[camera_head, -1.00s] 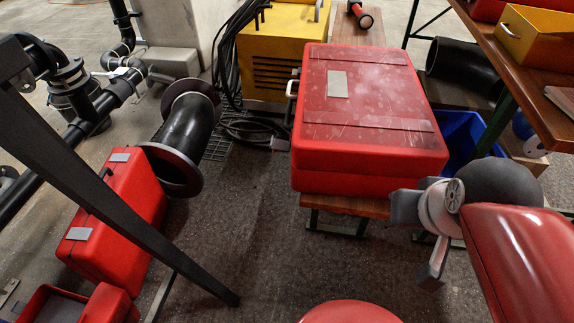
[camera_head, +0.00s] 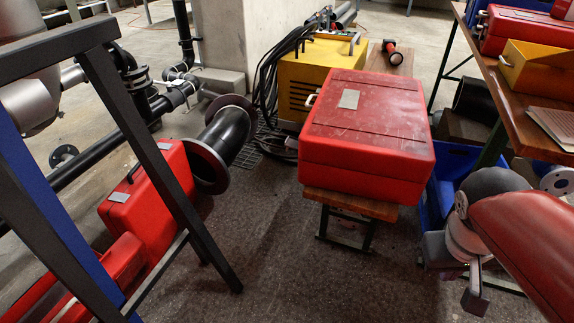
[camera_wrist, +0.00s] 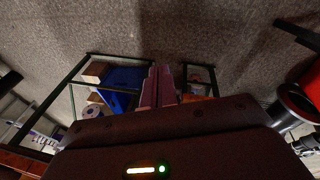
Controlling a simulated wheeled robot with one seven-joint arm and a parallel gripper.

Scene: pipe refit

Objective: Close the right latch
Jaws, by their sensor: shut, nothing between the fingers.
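A large red case (camera_head: 368,135) with a closed lid lies on a small wooden bench (camera_head: 350,204) in the head view. A pale label is on its lid and a light handle (camera_head: 311,100) is on its left side. I cannot make out the right latch on any case. My gripper (camera_wrist: 160,70) is shut and empty in the wrist view, its two fingers together, over the floor and table frame. In the head view my arm's end hangs at the lower right, apart from the red case.
A workbench (camera_head: 538,101) with a yellow box (camera_head: 540,70) stands at the right, a blue bin (camera_head: 455,172) beneath it. Red toolboxes (camera_head: 150,205) and a flanged black pipe (camera_head: 226,140) are at the left, behind a dark frame (camera_head: 160,165). The central floor is clear.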

